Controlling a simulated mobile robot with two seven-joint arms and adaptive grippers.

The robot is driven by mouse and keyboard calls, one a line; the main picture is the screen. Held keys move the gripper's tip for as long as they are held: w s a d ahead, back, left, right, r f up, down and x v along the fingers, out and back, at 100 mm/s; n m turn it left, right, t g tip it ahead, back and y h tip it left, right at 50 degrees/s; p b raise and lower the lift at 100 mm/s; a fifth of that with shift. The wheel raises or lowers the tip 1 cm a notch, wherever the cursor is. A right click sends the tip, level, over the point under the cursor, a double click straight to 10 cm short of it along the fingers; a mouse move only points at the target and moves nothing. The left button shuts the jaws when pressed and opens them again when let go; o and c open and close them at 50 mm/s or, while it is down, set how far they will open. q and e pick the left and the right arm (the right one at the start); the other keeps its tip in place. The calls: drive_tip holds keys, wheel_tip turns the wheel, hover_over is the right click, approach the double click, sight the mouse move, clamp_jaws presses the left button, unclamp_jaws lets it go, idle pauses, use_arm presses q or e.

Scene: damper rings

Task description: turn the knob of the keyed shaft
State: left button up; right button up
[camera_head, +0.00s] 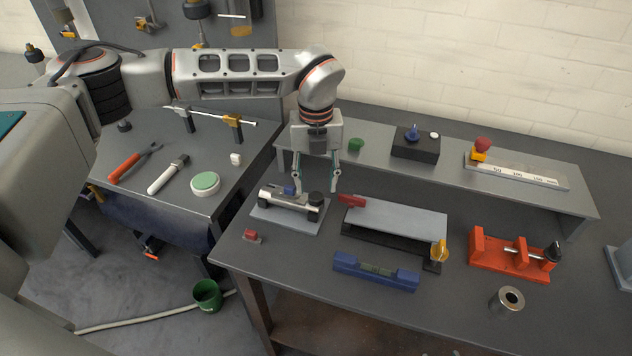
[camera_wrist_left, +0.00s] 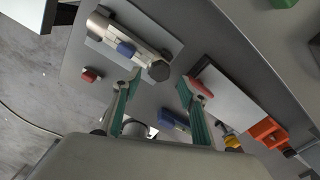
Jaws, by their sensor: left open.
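The keyed shaft (camera_head: 284,202) is a silver cylinder lying on a grey base plate, with a blue block (camera_head: 290,190) on top. Its black knob (camera_head: 316,199) is at the right end. In the wrist view the shaft (camera_wrist_left: 112,35), blue block (camera_wrist_left: 126,48) and faceted dark knob (camera_wrist_left: 159,71) show clearly. My left gripper (camera_head: 316,184) points down, open and empty, above the knob end. In the wrist view the knob appears between the tips of the open left gripper (camera_wrist_left: 160,80), with gaps on both sides. I cannot tell the exact height. My right gripper is not in view.
A grey plate with a red clamp (camera_head: 352,201) stands close to the right of the shaft. A small red block (camera_head: 252,236) and a blue level (camera_head: 376,271) lie in front. An orange vise (camera_head: 512,252) is further right. A raised shelf (camera_head: 460,187) runs behind.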

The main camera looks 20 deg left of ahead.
use_arm(q)
wheel_tip(320, 180, up, 3)
drive_tip(key=shift+r+p, duration=0.2)
drive_tip(key=shift+p, duration=0.6)
drive_tip(key=shift+r+p, duration=0.3)
drive_tip(key=shift+r, duration=0.35)
drive_tip(key=shift+s+f, duration=0.1)
